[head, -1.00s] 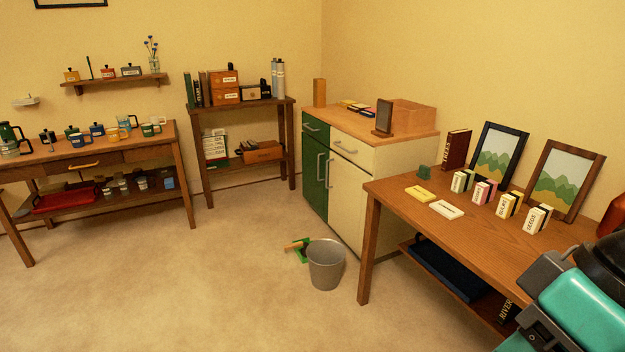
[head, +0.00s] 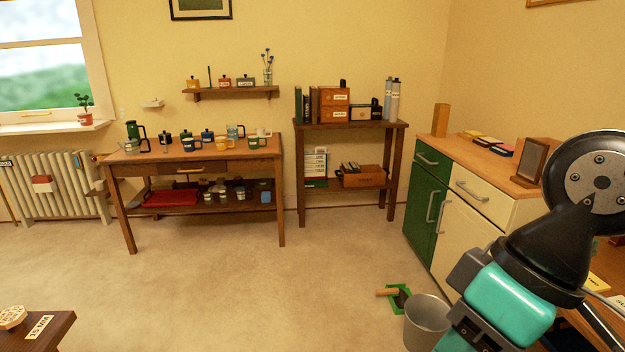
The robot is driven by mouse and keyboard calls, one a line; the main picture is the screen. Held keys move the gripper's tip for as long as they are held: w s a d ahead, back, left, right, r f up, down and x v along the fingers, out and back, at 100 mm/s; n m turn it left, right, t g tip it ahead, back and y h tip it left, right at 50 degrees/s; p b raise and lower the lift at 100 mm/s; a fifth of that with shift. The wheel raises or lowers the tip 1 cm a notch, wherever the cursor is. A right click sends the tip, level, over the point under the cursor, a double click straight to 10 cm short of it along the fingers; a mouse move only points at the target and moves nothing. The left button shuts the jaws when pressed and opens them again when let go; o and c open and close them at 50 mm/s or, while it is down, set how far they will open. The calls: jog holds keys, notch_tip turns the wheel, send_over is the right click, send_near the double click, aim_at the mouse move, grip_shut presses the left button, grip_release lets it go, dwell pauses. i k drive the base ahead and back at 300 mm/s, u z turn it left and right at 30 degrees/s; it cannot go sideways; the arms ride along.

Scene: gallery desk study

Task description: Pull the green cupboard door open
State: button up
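The green cupboard door (head: 421,216) is the left door of a low cabinet on the right of the head view. It is closed and has a silver vertical handle (head: 430,207). A green drawer front (head: 431,159) is above it. A cream door (head: 463,238) with its own handle is beside it on the right. My arm fills the lower right of the view, in front of the cabinet's right end. My gripper's fingers cannot be made out, and nothing of mine touches the green door.
A grey bucket (head: 426,322) and a green dustpan (head: 399,297) stand on the floor before the cabinet. A shelf unit (head: 350,125) stands left of it, and a table with mugs (head: 125,172) further left. The carpet in the middle is free. A table corner (head: 48,335) shows at lower left.

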aim_at(426, 193)
jog(key=u, duration=0.45)
jog(key=i, duration=2.1)
jog(key=z, duration=0.55)
jog(key=i, duration=1.75)
jog(key=z, duration=0.75)
